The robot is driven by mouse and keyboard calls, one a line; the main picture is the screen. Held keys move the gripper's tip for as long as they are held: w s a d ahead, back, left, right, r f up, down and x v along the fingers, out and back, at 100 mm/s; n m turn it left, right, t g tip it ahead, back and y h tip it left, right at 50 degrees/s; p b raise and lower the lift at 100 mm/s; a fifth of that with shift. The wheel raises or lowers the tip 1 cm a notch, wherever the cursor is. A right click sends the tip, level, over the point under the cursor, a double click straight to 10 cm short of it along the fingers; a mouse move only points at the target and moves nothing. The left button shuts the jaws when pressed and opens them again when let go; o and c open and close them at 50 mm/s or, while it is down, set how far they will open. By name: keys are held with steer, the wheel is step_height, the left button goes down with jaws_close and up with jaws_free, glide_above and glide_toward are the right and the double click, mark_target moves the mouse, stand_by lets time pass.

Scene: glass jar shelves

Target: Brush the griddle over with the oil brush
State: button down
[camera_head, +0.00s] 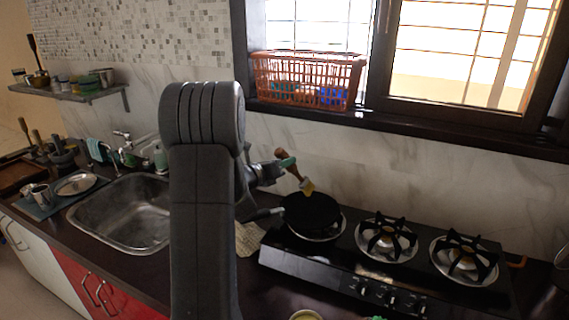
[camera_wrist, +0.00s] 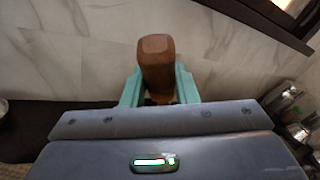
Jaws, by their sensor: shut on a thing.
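The oil brush (camera_head: 294,172) has a brown wooden handle and pale yellow bristles. It is tilted, with its bristles pointing down over the black griddle (camera_head: 312,211). I cannot tell whether the bristles touch the griddle. The griddle sits on the left burner of the stove. My gripper (camera_head: 286,163) has green fingers and is shut on the brush handle. In the wrist view, the brown handle end (camera_wrist: 156,62) stands up between the green fingers of my gripper (camera_wrist: 159,88). The bristles and the griddle are hidden there.
The black stove (camera_head: 345,272) has two more burners (camera_head: 387,238) to the right, both bare. A steel sink (camera_head: 125,215) lies to the left, partly behind my arm. An orange basket (camera_head: 306,80) stands on the window sill above. A cloth (camera_head: 248,239) lies left of the stove.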

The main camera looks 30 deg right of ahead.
steer(key=shift+f, duration=0.1)
step_height(320, 180, down, 5)
steer(key=b, duration=0.5)
steer(key=shift+b, duration=0.75)
steer(key=shift+a, duration=0.1)
stand_by(0.5)
steer(key=w+a, duration=0.4)
steer(key=w, duration=0.1)
steer(key=shift+a+p, duration=0.2)
steer(key=shift+p, duration=0.2)
steer(key=shift+s+f, duration=0.1)
steer(key=shift+f, duration=0.15)
stand_by(0.7)
steer(key=shift+b, duration=0.3)
